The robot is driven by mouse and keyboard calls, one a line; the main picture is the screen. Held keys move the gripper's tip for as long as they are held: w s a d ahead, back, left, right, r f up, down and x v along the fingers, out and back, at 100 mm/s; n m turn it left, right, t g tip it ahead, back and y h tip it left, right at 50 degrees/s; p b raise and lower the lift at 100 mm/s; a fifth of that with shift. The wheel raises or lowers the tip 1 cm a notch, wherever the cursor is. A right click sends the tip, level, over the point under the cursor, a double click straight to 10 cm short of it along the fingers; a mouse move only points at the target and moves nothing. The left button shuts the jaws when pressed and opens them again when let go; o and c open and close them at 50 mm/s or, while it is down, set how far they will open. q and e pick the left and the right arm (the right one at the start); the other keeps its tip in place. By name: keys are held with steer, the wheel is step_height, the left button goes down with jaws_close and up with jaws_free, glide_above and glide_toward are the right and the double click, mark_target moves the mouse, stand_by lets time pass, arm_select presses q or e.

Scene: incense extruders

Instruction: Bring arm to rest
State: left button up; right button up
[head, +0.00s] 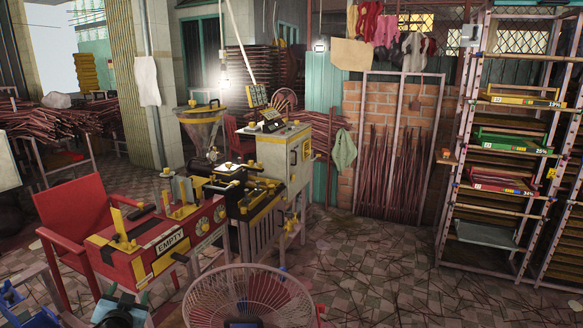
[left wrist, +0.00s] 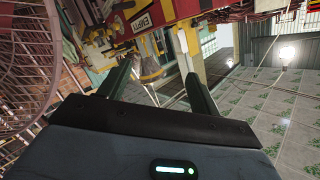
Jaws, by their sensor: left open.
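My left gripper (head: 120,308) is at the bottom left of the head view, low in front of the red extruder machine (head: 150,240) that carries an "EMPTY" label. In the left wrist view, the two dark fingers of my left gripper (left wrist: 152,62) stand apart with nothing between them. The red machine (left wrist: 175,12) shows beyond the fingertips, with its label and yellow parts, and looks apart from them. My right gripper is not in view.
A fan with a wire cage (head: 245,298) stands close at the bottom middle. A red chair (head: 75,215) is at the left. A grey-white cabinet (head: 290,160) stands behind the machine. A tall rack (head: 465,130) with labelled trays is at the right. Tiled floor (head: 380,260) with scattered sticks lies open between.

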arm_select(q)
steer(key=s+d+f+m+g+h, duration=0.15)
steer(key=s+d+f+h, duration=0.45)
steer(key=s+d+f, duration=0.95)
steer(key=s+d+f+g, duration=0.1)
steer(key=s+d+f, duration=0.1)
steer(key=s, duration=0.7)
steer(key=s+d+f+n+g+h, duration=0.1)
steer(key=s+d+f+g, duration=0.1)
steer(key=s, duration=0.8)
steer(key=s+d+f+g, duration=0.1)
steer(key=s+d+f, duration=0.1)
steer(key=s, duration=0.8)
steer(key=shift+s+d+n, duration=0.2)
steer(key=shift+d+n, duration=0.15)
steer(key=shift+d, duration=0.35)
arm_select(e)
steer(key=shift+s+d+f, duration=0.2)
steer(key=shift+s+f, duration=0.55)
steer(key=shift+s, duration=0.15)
